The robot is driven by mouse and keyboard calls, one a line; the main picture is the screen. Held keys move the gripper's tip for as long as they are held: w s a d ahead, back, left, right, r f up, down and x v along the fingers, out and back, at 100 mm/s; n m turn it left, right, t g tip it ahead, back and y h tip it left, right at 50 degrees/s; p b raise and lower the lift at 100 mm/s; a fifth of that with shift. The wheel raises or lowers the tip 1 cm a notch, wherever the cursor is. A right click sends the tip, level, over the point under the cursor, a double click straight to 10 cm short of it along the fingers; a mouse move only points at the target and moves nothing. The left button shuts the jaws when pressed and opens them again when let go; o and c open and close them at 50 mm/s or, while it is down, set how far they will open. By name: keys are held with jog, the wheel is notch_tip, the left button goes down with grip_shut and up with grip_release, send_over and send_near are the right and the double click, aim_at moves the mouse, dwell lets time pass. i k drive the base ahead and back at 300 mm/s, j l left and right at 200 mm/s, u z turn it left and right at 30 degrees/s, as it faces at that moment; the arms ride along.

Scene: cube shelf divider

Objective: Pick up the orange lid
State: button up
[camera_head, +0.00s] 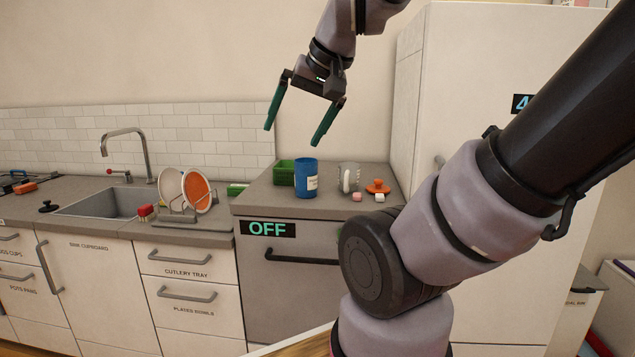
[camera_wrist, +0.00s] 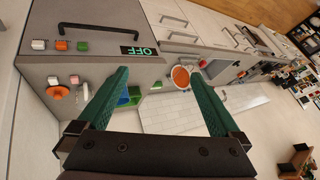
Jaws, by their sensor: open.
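The orange lid (camera_head: 378,187) has a raised knob and lies on the grey counter at the right, behind small pink and white cubes. In the wrist view the orange lid (camera_wrist: 58,92) shows at the left, outside the jaws. My gripper (camera_head: 293,136) has two green fingers spread apart, empty. It hangs above the counter, up and to the left of the lid, with clear space between them. In the wrist view my gripper (camera_wrist: 159,73) is also open with nothing between its fingertips.
A blue cup (camera_head: 306,178), a green crate (camera_head: 284,173) and a clear mug (camera_head: 348,178) stand on the counter left of the lid. A tall white cabinet (camera_head: 470,80) rises at the right. A dish rack with plates (camera_head: 197,191) stands beside the sink.

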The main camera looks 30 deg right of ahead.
aim_at(378, 188)
jog(key=l+u, duration=0.1)
jog(key=l, duration=0.5)
jog(key=k+l+u, duration=0.1)
jog(key=l, duration=0.5)
jog(key=k+l+u, duration=0.1)
jog(key=l, duration=0.5)
jog(key=k+l, duration=0.1)
jog(key=l, duration=0.5)
jog(key=i+u, duration=0.05)
